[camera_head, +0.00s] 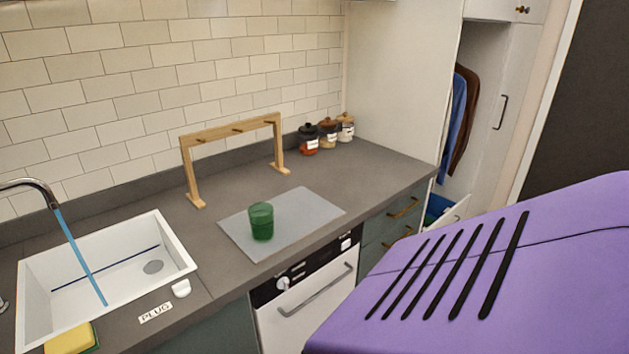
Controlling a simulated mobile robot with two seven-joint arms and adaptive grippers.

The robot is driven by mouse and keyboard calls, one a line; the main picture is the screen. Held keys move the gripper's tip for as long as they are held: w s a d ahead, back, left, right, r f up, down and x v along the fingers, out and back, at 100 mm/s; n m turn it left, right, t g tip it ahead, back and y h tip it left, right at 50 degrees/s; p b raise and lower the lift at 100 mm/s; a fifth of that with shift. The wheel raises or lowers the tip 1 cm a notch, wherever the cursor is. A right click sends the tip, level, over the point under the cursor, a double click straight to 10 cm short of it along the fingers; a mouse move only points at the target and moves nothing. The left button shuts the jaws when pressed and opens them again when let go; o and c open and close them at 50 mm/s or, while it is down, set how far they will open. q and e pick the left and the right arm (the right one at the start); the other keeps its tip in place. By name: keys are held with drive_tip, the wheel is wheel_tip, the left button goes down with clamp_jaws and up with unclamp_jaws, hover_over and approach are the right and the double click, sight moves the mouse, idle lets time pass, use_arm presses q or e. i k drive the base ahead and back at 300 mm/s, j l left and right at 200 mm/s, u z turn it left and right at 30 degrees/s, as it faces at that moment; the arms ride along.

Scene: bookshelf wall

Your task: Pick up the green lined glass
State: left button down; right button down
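The green glass (261,222) stands upright on a light grey mat (308,212) on the dark countertop. Its lines are too small to make out clearly. A large purple part with black slots fills the lower right of the head view and looks like part of my own body. Neither of my grippers shows in this view, and nothing is seen touching the glass.
A wooden rack (231,131) stands behind the mat. A white sink (108,274) with a running tap (39,190) is at left, near a sponge (69,340). Several jars (327,134) stand at the back right. An oven (306,297) is below the mat. Counter right of the mat is clear.

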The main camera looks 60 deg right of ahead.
sight(261, 214)
drive_tip(key=z, duration=1.45)
